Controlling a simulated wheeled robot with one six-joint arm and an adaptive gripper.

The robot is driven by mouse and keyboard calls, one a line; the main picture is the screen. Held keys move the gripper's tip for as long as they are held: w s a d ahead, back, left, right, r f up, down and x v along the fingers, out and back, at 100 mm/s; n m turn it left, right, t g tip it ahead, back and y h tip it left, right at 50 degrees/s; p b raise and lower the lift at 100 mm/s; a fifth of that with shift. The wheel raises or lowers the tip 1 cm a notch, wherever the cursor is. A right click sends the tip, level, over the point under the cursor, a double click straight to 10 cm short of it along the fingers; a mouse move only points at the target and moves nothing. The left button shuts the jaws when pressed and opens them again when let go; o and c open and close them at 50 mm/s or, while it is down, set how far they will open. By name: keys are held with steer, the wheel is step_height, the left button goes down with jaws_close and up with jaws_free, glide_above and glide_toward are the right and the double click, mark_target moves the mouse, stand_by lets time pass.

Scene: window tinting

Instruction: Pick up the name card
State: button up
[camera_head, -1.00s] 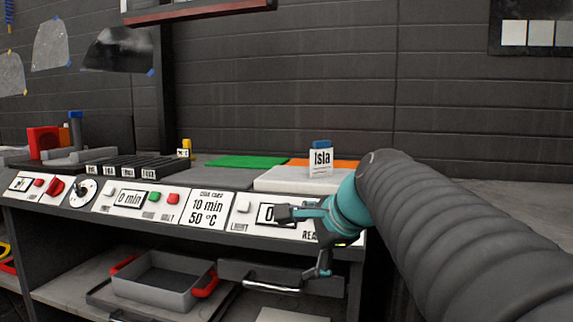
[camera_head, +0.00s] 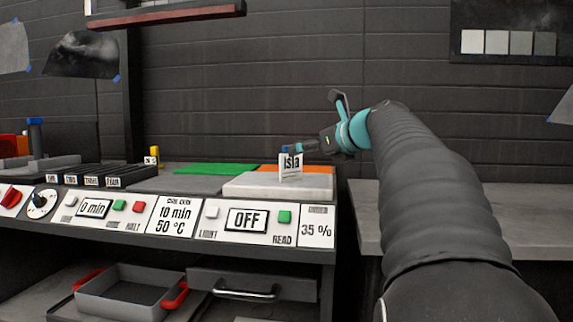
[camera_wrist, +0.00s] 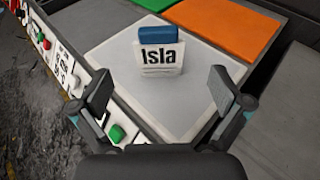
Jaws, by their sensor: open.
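The name card (camera_head: 291,170), a small white card reading "Isla" with a blue block at its top, stands upright on a pale slab (camera_head: 255,186) at the right end of the bench. In the wrist view the card (camera_wrist: 160,62) is at the upper middle, near the slab's far corner. My gripper (camera_head: 310,122) is open and empty. In the head view one finger points up and the other reaches left near the card's blue top; I cannot tell touching. In the wrist view the fingers (camera_wrist: 161,90) are spread left and right, nearer the camera than the card.
A green sheet (camera_head: 215,169) and an orange sheet (camera_head: 320,168) lie behind the slab. A control panel (camera_head: 247,219) with buttons runs along the bench front. Dark labelled blocks (camera_head: 90,175) and a yellow piece (camera_head: 154,154) stand left. A grey tray (camera_head: 133,294) sits below.

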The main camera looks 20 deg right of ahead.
steer(key=x, duration=0.8)
steer(key=shift+a+r, duration=0.1)
steer(key=shift+r, duration=0.1)
steer(key=c, duration=1.1)
steer(key=shift+r, duration=0.1)
steer(key=shift+r, duration=0.55)
steer(key=r+p, duration=0.1)
steer(key=r, duration=0.1)
steer(key=d+r+p, duration=0.1)
steer(key=r, duration=0.1)
steer(key=shift+s+d, duration=0.1)
steer(key=shift+d, duration=0.15)
steer(key=s+d+r+p, duration=0.2)
steer(key=d+r+p, duration=0.2)
steer(key=d, duration=0.6)
steer(key=shift+r+p, duration=0.35)
steer(key=shift+r, duration=0.5)
